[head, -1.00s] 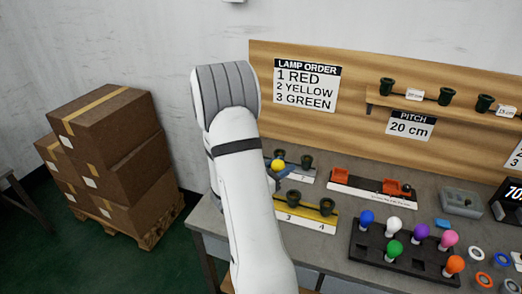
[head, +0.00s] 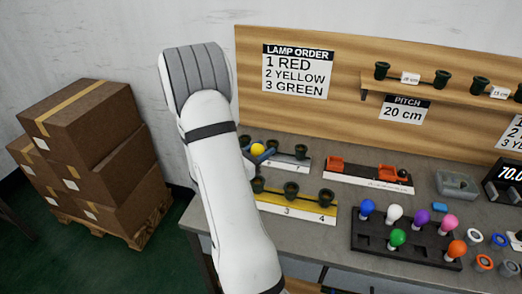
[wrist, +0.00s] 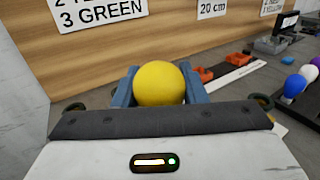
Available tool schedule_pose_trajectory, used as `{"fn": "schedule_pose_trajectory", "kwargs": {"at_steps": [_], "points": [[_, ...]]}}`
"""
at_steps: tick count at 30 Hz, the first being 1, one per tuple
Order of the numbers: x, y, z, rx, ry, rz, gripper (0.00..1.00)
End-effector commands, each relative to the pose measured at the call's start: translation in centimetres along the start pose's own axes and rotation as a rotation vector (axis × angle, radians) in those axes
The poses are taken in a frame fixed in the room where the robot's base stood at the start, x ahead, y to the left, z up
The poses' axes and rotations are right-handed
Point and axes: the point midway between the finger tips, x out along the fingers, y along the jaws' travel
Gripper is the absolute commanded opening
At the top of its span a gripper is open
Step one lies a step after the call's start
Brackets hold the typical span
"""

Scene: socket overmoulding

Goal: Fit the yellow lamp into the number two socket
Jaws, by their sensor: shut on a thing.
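The yellow lamp (head: 257,149) is held over the back socket rail, its round bulb upward. In the wrist view the yellow lamp (wrist: 159,85) sits between the two blue fingers of my gripper (wrist: 158,76), which is shut on it. Its base is hidden, so I cannot tell whether it touches a socket. The back rail (head: 290,163) has dark sockets showing at its left end (head: 245,140), just behind the lamp (head: 272,144) and at its right (head: 300,152). Its numbers are mostly hidden or too small to read, so I cannot pick out socket two.
The front yellow rail (head: 270,200), marked 3 and 4, bears dark sockets. A black lamp tray (head: 375,240) holds several coloured lamps at right. A white-fronted strip with orange parts (head: 368,182) lies beyond. The lamp order sign (head: 297,72) says 2 YELLOW.

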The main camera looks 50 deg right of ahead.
Motion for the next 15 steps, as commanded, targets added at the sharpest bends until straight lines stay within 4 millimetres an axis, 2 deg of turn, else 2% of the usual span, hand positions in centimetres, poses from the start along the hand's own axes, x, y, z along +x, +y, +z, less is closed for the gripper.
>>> {"fn": "schedule_pose_trajectory", "kwargs": {"at_steps": [15], "points": [[-0.1,0.1,-4.9,0.0,0.0,0.002,0.17]]}}
